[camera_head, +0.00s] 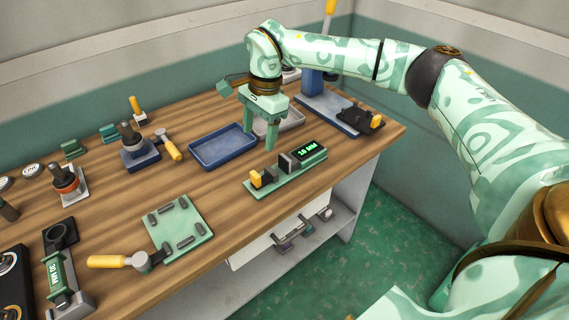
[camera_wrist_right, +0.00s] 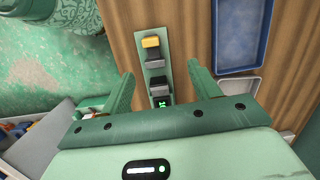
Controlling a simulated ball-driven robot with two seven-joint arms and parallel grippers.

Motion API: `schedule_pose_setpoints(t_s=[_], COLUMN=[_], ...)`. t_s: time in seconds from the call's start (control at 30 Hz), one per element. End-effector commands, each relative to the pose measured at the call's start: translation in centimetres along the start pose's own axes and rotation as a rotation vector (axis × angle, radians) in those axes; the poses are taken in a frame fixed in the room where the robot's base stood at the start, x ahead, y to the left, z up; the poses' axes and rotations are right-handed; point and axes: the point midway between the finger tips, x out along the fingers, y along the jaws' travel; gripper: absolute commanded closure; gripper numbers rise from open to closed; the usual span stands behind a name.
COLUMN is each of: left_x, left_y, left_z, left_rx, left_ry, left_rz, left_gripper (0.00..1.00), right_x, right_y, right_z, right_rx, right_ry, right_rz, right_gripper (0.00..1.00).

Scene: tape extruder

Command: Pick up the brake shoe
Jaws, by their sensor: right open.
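I cannot tell for sure which part is the brake shoe. Several small dark grey blocks lie on a pale green plate (camera_head: 152,228) at the front of the bench. A green gauge (camera_head: 308,166) with a lit display carries a dark grey block (camera_head: 285,162) and a yellow block (camera_head: 256,179). My right gripper (camera_head: 259,138) is open and empty, fingers pointing down, above the bench between the blue tray and the gauge. In the right wrist view, the gauge (camera_wrist_right: 155,72) shows between and beyond the open fingers (camera_wrist_right: 160,73). My left gripper is not in view.
A blue tray (camera_head: 223,149) lies left of my gripper, with a grey tray (camera_head: 292,119) behind it. A blue press (camera_head: 328,113) stands at the back right. Yellow-handled tools (camera_head: 108,262) and a 30 MM gauge (camera_head: 55,275) occupy the left. Bare wood (camera_head: 205,192) lies between.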

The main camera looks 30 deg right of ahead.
Motion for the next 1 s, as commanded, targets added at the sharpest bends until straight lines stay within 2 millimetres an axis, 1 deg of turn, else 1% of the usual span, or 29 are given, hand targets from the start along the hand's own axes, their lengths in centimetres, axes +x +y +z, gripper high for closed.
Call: schedule_pose_setpoints(t_s=[0.03, 0.1, 0.17, 0.2, 0.27, 0.5, 0.6, 0.7, 0.87, 0.97, 1.0], left_x=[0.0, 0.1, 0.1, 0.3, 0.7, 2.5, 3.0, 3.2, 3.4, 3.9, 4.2], left_y=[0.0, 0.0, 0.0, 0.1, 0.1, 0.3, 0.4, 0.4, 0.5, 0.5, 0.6], left_z=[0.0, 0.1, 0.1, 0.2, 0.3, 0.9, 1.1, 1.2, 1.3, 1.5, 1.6], left_rx=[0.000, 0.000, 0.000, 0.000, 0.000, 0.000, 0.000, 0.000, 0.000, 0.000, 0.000], left_ry=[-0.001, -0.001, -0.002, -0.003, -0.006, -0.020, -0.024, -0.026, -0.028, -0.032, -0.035], left_rz=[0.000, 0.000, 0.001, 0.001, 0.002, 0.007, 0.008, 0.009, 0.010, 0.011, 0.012], left_gripper=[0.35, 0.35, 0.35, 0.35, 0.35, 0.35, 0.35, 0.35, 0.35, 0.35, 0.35], right_x=[-1.7, -3.3, -3.7, -3.5, -2.5, 3.6, 5.4, 6.5, 7.2, 8.5, 9.2], right_y=[0.1, 0.5, 0.7, 0.8, 0.9, 1.3, 1.4, 1.4, 1.5, 1.8, 1.9], right_z=[-2.2, -4.3, -5.3, -5.7, -5.9, -6.7, -7.0, -7.1, -7.2, -7.4, -7.5], right_rx=[0.025, 0.055, 0.069, 0.075, 0.076, 0.076, 0.075, 0.075, 0.075, 0.074, 0.074], right_ry=[0.064, 0.123, 0.148, 0.156, 0.159, 0.156, 0.155, 0.155, 0.155, 0.154, 0.153], right_rz=[0.011, 0.033, 0.045, 0.051, 0.056, 0.058, 0.056, 0.053, 0.051, 0.053, 0.054], right_gripper=[0.38, 0.38, 0.38, 0.38, 0.38, 0.38, 0.38, 0.38, 0.38, 0.38, 0.38])
